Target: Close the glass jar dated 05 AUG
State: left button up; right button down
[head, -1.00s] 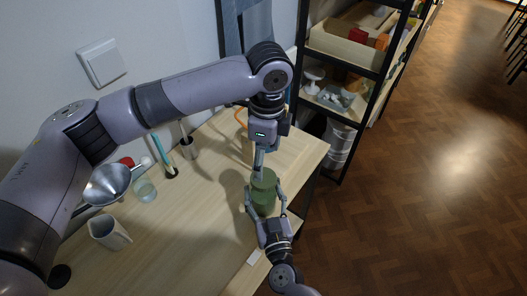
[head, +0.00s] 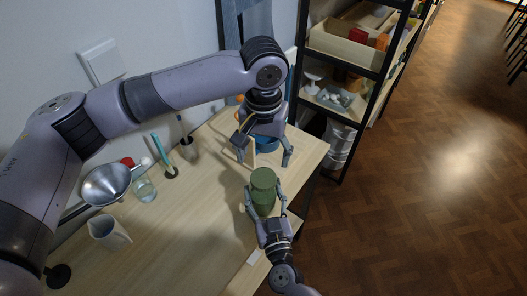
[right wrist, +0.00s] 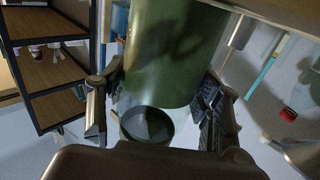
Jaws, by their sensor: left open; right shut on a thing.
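A green jar (head: 262,203) stands upright near the front right edge of the table in the head view. My right gripper (head: 265,212) is shut on its body from the front, one finger on each side. The jar fills the upper middle of the right wrist view (right wrist: 172,55), with a narrower round end (right wrist: 147,125) with a dark grey face below it. I cannot tell whether this end is a lid or an open neck. No date is readable. My left gripper (head: 263,160) is open and empty, fingers spread, behind and above the jar, apart from it.
A blue object (head: 267,145) is partly hidden behind my left gripper. A shelf rack (head: 342,92) stands beyond the table. The table's middle is clear.

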aim_at(264, 178)
dwell(0.4)
pick_arm(q)
jog(key=shift+f, duration=4.05)
